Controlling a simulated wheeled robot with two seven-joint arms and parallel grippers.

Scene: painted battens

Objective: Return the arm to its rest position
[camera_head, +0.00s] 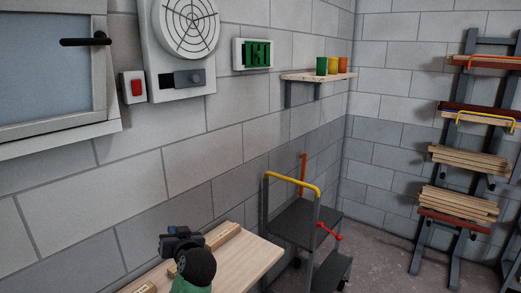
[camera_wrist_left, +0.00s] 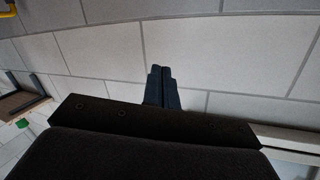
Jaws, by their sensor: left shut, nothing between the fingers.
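My left gripper (camera_head: 178,238) is at the lower middle of the head view, above a wooden bench top (camera_head: 250,256). My dark wrist hides part of the bench behind it. In the left wrist view the two dark fingers (camera_wrist_left: 160,82) lie side by side with no gap, shut and empty. They point at the pale block wall (camera_wrist_left: 215,45). My right gripper does not show in either view.
A wooden batten (camera_head: 222,237) lies on the bench near the wall. A step stool (camera_head: 303,222) with a yellow rail stands beyond the bench. A rack (camera_head: 425,240) with stacked battens is at the right. A small shelf (camera_head: 300,77) holds coloured cups. Floor between is clear.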

